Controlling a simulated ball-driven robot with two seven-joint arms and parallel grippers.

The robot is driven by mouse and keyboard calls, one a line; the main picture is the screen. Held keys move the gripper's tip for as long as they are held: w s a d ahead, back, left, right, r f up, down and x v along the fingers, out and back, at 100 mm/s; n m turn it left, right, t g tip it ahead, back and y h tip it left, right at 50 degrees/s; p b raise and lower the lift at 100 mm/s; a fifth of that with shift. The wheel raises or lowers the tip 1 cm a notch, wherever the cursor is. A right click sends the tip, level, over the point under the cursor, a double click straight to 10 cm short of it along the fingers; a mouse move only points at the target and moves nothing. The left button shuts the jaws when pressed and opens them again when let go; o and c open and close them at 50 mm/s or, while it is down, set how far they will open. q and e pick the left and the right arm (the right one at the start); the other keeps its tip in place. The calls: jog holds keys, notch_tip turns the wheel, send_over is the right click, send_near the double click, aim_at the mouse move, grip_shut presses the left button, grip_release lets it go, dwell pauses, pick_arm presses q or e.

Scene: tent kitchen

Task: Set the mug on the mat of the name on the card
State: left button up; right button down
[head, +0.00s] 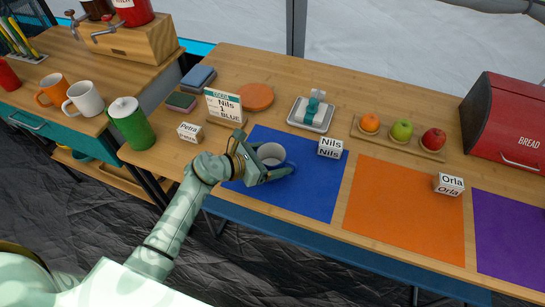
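A grey-white mug (271,154) is over the blue mat (318,198), towards its upper left part. I cannot tell whether it rests on the mat or is just above it. My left gripper (272,166) is at the mug, with one finger along its near side. The far finger is not clear, so its grip cannot be told. The card (223,105) reads Nils, 1, BLUE. A Nils name block (330,147) stands at the top right of the blue mat. My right gripper is out of view.
An orange mat (405,212) with an Orla block (448,185) and a purple mat (512,245) lie to the right. A Petra block (190,132) stands left. A tray of fruit (398,138) and a red bread box (508,120) are behind. A green canister (131,123) stands left.

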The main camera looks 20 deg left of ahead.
pick_arm(q)
jog(key=shift+o, duration=0.5)
jog(key=shift+r, duration=0.2)
jog(key=shift+s+a+r, duration=0.15)
jog(key=shift+a, duration=0.05)
jog(key=p+v, duration=0.3)
jog(key=v, duration=0.8)
jog(key=shift+s, duration=0.2)
jog(key=shift+a, duration=0.1)
